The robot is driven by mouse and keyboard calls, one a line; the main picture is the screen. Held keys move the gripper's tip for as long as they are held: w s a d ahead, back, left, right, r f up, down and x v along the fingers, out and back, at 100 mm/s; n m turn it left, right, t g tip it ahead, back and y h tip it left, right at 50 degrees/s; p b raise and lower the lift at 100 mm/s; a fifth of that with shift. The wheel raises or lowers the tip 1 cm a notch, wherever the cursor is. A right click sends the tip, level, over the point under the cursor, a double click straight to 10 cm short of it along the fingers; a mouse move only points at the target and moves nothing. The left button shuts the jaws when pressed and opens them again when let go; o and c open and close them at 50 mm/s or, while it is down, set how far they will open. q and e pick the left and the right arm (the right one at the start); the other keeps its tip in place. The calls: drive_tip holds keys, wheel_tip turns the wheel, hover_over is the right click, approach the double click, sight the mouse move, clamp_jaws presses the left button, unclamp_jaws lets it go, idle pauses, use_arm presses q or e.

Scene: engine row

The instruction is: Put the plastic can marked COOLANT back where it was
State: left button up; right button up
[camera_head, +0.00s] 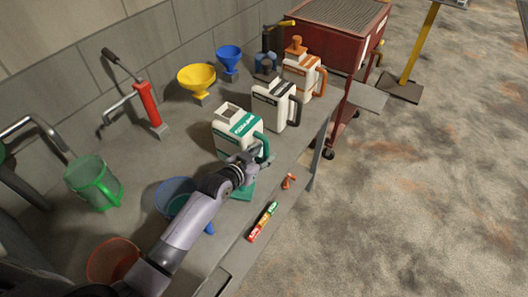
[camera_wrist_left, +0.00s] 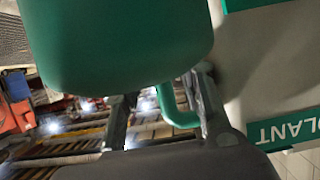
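The COOLANT can (camera_head: 238,131) is white with a green label, an open spout on top and a green handle. It is near the bench's right side, next to a black-labelled can; its underside is hidden. My left gripper (camera_head: 254,160) is at the handle. In the left wrist view the can's white side (camera_wrist_left: 270,80) carries upside-down letters "LANT". The finger pads (camera_wrist_left: 162,100) are partly closed around the green handle (camera_wrist_left: 178,108); a large green part covers their tips. My right gripper is not in view.
The black-labelled can (camera_head: 274,105) and an orange-labelled can (camera_head: 301,76) stand behind. Yellow (camera_head: 197,79) and blue (camera_head: 229,57) funnels are near the wall.

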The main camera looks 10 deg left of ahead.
use_arm(q)
drive_tip(key=p+v, duration=0.4)
drive_tip(key=v, duration=0.2)
drive_tip(key=shift+s+r, duration=0.2)
drive_tip(key=shift+s, duration=0.1)
drive_tip(key=shift+f, duration=0.1)
